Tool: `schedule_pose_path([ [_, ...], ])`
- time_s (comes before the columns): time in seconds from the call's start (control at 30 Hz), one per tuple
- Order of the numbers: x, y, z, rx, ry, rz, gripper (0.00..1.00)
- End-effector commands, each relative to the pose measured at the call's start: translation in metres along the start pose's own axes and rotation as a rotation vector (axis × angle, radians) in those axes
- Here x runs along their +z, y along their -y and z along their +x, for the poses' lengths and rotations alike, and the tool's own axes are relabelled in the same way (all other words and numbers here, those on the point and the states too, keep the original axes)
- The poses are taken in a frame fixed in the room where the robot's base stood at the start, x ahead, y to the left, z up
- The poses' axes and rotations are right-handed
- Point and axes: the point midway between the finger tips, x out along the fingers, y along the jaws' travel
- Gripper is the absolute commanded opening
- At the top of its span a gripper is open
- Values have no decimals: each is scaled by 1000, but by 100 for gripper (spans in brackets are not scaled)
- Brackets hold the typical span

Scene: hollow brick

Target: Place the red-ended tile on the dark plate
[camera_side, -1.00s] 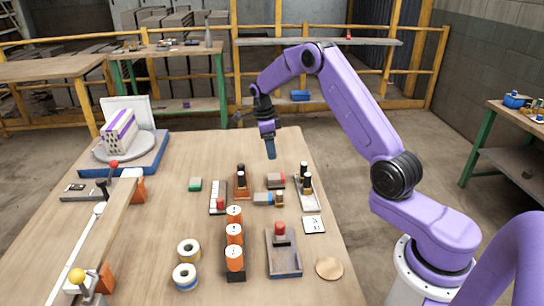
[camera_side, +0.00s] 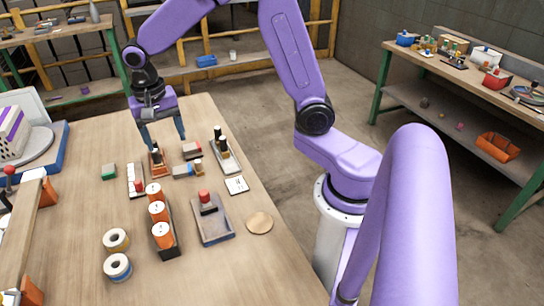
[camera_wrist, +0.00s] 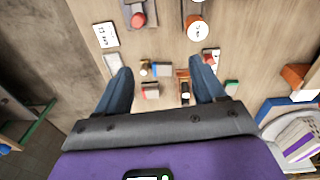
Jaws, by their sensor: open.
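The red-ended tile (camera_side: 192,150) is a small grey block with a red end, lying on the table beside a blue-ended tile (camera_side: 182,171). In the wrist view the red-ended tile (camera_wrist: 150,90) shows between my fingers. My gripper (camera_side: 163,143) is open and empty, pointing down above the far part of the tile group; in the wrist view its blue fingers (camera_wrist: 161,68) are spread wide. A dark grey plate with raised edges (camera_side: 216,234), which may be the dark plate, lies nearer the front and carries a red-knobbed piece (camera_side: 207,203). A black base under orange cylinders is also dark.
A green-topped block (camera_side: 109,171), a white strip (camera_side: 135,178), orange cylinders (camera_side: 158,211), and an orange stand with a dark peg (camera_wrist: 184,90) crowd the area. Dark pegs (camera_side: 222,146) stand right of the red-ended tile. A wooden disc (camera_side: 259,222) and tape rolls (camera_side: 117,266) lie nearer.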

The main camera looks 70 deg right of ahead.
Motion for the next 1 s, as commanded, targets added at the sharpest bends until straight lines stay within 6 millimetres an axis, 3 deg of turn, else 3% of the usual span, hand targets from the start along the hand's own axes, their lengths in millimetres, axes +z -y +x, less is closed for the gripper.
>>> schedule_pose_path([
  [0.03,20,-6,-6,-10,-2,-120,69],
  [0.2,79,-34,-17,-35,-5,-539,69],
  [0.5,162,-110,-22,-78,-20,-1275,69],
  [0.73,195,-160,-16,-101,-32,-1695,69],
  [1.0,203,-176,-13,-108,-36,-1828,69],
])
